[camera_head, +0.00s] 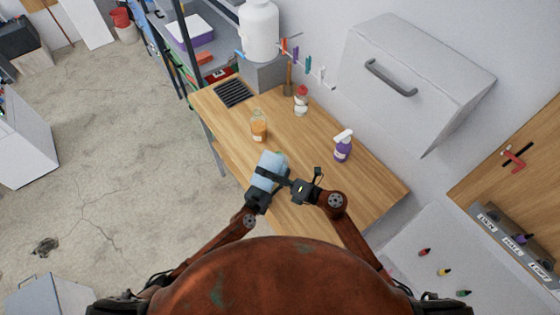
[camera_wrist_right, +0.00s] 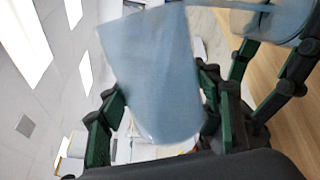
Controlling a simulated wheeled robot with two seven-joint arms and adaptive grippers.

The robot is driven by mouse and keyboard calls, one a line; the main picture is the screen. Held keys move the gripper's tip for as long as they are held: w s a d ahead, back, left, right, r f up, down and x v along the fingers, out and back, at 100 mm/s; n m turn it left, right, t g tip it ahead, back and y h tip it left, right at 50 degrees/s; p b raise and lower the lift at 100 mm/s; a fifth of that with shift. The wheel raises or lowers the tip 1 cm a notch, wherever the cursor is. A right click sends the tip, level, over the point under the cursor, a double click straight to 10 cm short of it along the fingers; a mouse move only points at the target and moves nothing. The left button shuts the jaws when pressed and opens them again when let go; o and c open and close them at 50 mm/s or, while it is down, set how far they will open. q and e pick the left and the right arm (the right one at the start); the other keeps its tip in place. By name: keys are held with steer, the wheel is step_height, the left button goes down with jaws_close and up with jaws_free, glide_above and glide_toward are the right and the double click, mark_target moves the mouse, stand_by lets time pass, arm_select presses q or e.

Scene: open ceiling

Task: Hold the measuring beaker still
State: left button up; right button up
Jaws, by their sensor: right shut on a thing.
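A pale blue, translucent vessel, which looks like the measuring beaker (camera_head: 270,160), is held tilted above the wooden counter's front edge. My right gripper (camera_head: 290,182) reaches it from the right; dark fingers cross its side. In the right wrist view, the right gripper (camera_wrist_right: 160,112) is shut on the pale blue body (camera_wrist_right: 160,65), with a finger on each side. My left gripper (camera_head: 260,193) is at the beaker's lower end. The right wrist view shows its fingers beside a second blue, glassy shape (camera_wrist_right: 265,22); their grip is unclear. Whether both shapes are one vessel is unclear.
On the wooden counter (camera_head: 305,145) stand an orange-filled jar (camera_head: 259,127), a red-capped bottle (camera_head: 301,101) and a purple spray bottle (camera_head: 343,147). A white tank (camera_head: 259,30) stands at the back. A grey cabinet (camera_head: 415,80) hangs over the counter's right side.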

steer(key=shift+m, duration=0.3)
stand_by(0.9)
steer(key=shift+r+n, duration=0.1)
steer(key=shift+n, duration=0.6)
steer(key=shift+w+f+n, duration=0.15)
steer(key=shift+f+n, duration=0.45)
steer(key=shift+n, duration=0.5)
steer(key=shift+r+n+t, duration=0.2)
steer(key=shift+n+t, duration=0.1)
steer(key=shift+n, duration=0.3)
steer(key=n, duration=0.1)
steer(key=s+n, duration=0.1)
steer(key=n, duration=0.1)
steer(key=shift+s+a+f, duration=0.1)
steer(key=shift+s+a, duration=0.2)
steer(key=shift+a, duration=0.05)
steer(key=n, duration=0.1)
steer(key=r+n, duration=0.1)
steer(key=shift+s+a+n, duration=0.2)
steer(key=shift+s+n, duration=0.2)
steer(key=shift+s+a+f+n+t, duration=0.15)
steer(key=shift+f+n+t, duration=0.15)
steer(key=shift+n, duration=0.6)
